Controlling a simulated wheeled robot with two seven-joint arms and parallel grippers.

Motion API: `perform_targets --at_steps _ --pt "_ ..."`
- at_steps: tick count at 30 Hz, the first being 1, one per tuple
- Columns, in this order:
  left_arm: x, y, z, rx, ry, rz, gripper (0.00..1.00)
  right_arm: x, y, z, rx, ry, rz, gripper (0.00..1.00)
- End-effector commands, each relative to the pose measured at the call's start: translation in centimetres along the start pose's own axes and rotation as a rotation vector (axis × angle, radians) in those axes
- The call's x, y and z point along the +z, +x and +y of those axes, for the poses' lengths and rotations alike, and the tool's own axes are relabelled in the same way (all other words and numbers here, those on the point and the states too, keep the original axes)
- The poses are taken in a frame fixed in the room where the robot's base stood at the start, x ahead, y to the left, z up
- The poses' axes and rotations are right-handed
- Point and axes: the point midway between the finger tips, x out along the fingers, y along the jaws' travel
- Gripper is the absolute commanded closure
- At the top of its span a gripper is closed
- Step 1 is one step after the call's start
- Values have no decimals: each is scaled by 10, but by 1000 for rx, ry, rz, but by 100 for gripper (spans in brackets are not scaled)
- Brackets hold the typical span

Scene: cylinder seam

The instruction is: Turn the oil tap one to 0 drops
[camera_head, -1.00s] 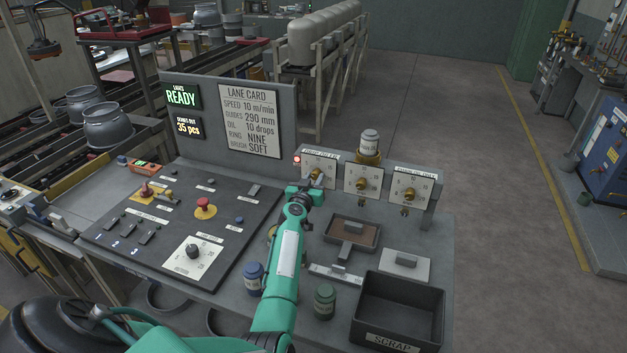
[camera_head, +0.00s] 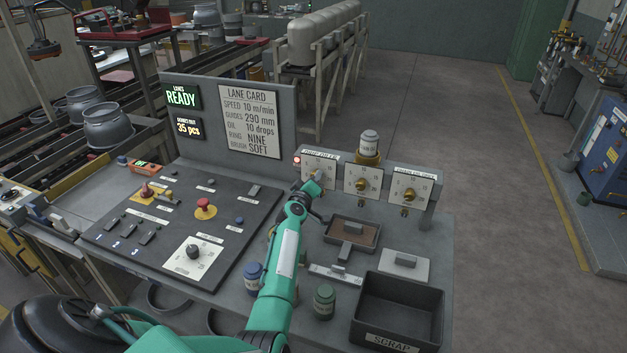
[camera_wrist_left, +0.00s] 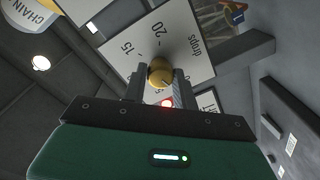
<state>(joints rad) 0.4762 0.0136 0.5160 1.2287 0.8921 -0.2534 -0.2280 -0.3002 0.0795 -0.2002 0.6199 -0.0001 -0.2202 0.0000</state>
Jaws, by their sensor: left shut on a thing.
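Oil tap one is the leftmost of three dial plates (camera_head: 320,163) at the back of the console in the head view. Its brass knob (camera_wrist_left: 160,70) shows in the left wrist view, with a pale mark on its face, against a white plate (camera_wrist_left: 128,48) where "15", "20" and "drops" can be read. My left gripper (camera_head: 315,182) is at this tap, its fingers (camera_wrist_left: 160,88) shut on the knob from both sides. In the head view the gripper hides most of the knob. I cannot tell which number the knob points to. My right gripper is not in view.
Two more brass taps (camera_head: 361,184) (camera_head: 409,194) stand to the right, with a jar (camera_head: 369,141) above the middle one. A red lamp (camera_head: 297,160) glows beside tap one.

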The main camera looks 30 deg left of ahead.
Motion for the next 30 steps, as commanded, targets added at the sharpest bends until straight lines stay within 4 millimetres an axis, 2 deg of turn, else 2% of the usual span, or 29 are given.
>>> perform_targets --at_steps 12,29,30 --pt "-1 0 0 -1 -205 -7 94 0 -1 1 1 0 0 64" --pt "-1 0 0 -1 -240 -8 94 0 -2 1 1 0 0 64" --pt "-1 0 0 -1 -239 -8 69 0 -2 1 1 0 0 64"
